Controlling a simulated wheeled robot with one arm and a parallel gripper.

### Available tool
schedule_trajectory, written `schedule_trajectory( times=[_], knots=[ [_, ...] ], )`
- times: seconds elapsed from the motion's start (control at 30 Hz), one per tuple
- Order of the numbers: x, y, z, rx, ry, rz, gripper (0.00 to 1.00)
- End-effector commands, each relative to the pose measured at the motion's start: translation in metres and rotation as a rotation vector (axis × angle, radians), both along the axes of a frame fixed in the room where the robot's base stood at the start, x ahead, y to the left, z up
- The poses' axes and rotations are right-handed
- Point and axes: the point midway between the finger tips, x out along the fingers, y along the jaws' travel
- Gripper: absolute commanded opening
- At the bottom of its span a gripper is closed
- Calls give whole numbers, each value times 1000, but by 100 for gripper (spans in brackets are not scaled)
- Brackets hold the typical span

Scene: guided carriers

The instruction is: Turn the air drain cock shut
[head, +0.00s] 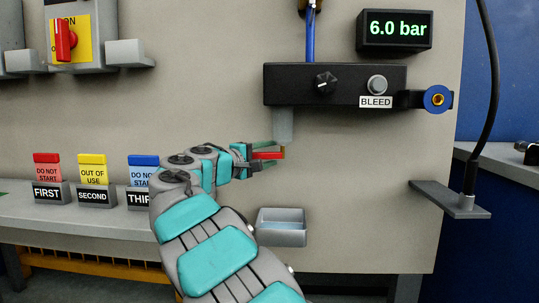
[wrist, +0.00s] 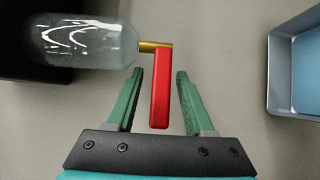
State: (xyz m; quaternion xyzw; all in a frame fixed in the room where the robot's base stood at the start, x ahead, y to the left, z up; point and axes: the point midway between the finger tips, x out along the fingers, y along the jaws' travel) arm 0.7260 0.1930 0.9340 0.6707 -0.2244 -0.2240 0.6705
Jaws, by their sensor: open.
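The air drain cock has a red lever (wrist: 160,90) on a small brass stem (wrist: 153,45), at the end of a clear bowl (wrist: 85,42). In the head view the clear bowl (head: 283,125) hangs under a black unit, and the red lever (head: 268,155) points sideways to the left from below it. My gripper (wrist: 158,78) is open, with one green finger on each side of the lever. Gaps show between the lever and both fingers. In the head view my gripper (head: 274,154) reaches the lever from the left.
The black unit (head: 335,84) carries a knob, a BLEED button (head: 377,85) and a blue fitting (head: 437,98). A display (head: 394,30) reads 6.0 bar. A grey tray (head: 281,238) sits below right of my gripper. Tags in holders (head: 92,193) stand on the left shelf.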

Motion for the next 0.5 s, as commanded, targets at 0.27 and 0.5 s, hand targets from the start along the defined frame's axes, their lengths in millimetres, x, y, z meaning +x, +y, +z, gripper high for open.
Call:
schedule_trajectory(
  times=[0.27,0.5],
  knots=[
    [4,-3,0,-1,1,1,52],
    [4,-3,-1,-1,1,0,33]
  ],
)
